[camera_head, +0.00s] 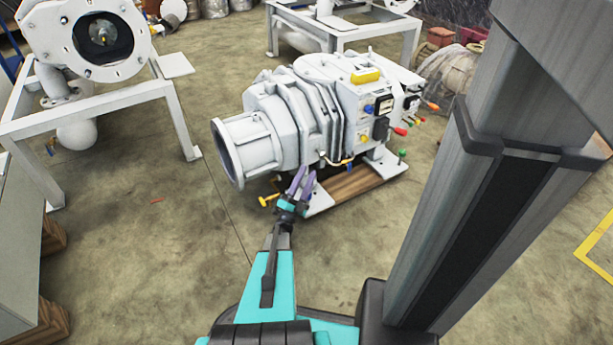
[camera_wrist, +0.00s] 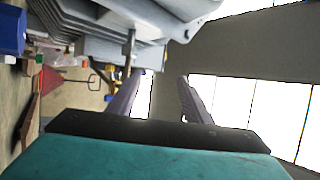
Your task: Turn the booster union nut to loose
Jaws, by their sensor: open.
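The white vacuum pump (camera_head: 290,115) stands on a wooden pallet (camera_head: 352,184) in the middle of the head view. A small brass-yellow pipe fitting (camera_head: 340,163) shows low on its near side. I cannot tell for sure which part is the booster union nut. My gripper (camera_head: 301,178) has purple fingers, is open and empty, and points up at the pump's lower near side. In the wrist view my gripper (camera_wrist: 161,78) has its fingers apart with nothing between them. The pump's grey-white underside (camera_wrist: 110,25) is above and left of the fingers.
A yellow handle (camera_head: 268,200) sticks out near the pump's lower left. A white frame with a round flange (camera_head: 98,38) stands at the left. The floor (camera_head: 140,240) left of my arm is mostly clear.

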